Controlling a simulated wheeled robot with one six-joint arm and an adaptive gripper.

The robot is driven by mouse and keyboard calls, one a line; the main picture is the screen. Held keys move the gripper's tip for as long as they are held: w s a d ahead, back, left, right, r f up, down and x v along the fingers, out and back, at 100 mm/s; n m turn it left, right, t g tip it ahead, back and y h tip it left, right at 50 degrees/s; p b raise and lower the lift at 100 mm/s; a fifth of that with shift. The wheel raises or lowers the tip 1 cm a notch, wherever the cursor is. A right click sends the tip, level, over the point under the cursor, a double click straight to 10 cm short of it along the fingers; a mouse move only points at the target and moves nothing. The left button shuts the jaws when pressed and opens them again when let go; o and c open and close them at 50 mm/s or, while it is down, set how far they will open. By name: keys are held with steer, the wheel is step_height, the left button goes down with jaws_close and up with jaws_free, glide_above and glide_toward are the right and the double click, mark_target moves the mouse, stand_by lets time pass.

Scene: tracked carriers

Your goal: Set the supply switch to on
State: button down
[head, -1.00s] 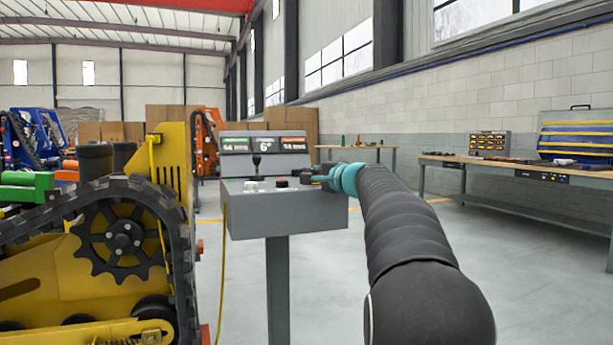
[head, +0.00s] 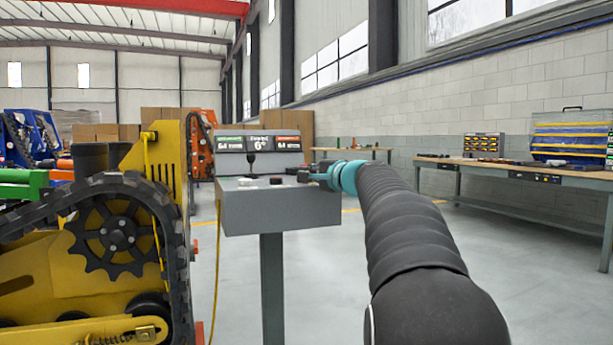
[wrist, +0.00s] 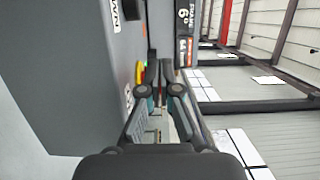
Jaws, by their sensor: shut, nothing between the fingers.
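The grey control console (head: 265,213) stands on a post in the middle of the head view. Its top carries a black joystick (head: 252,163), a white button (head: 247,182) and a dark round button (head: 276,180). My gripper (head: 304,175) is shut and empty at the console's right end. In the wrist view, my gripper (wrist: 160,66) has its fingertips close to the console face, beside a small yellow, green and red part (wrist: 140,76). I cannot tell whether they touch. No supply switch can be made out clearly; my gripper covers part of that end.
A display panel (head: 260,142) stands at the console's back edge. A yellow tracked carrier (head: 60,265) is close on the left, with a yellow cable (head: 217,270) between it and the console. A workbench (head: 515,172) stands at the right. The floor between is clear.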

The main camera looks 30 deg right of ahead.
steer(key=s+a, duration=0.6)
steer(key=a, duration=0.1)
steer(key=shift+s+a, duration=0.15)
steer(key=shift+a, duration=0.25)
steer(key=s+a+f+n+g+p, duration=0.1)
steer(key=s+a+f+n+g, duration=0.2)
steer(key=f, duration=0.4)
steer(key=s+a+f+n+g+p, duration=0.1)
steer(key=s+a+f+n+g, duration=0.2)
steer(key=f, duration=0.4)
steer(key=s+a+f+n+g, duration=0.1)
steer(key=s+f+g, duration=0.1)
steer(key=s+f, duration=0.4)
steer(key=s+a+f+n+g+h+p, duration=0.1)
steer(key=s+a+f+n+g+p, duration=0.25)
steer(key=s, duration=0.55)
steer(key=s+a+f+n+g+h+p, duration=0.25)
steer(key=s+f+n, duration=0.2)
steer(key=s, duration=0.45)
steer(key=shift+n+t+y, duration=0.45)
steer(key=shift+n+t, duration=0.25)
steer(key=shift+t, duration=0.2)
steer(key=s+a+r+p, duration=0.2)
steer(key=s+a+p, duration=0.1)
steer(key=shift+s+a+r, duration=0.1)
steer(key=shift+s+r, duration=0.15)
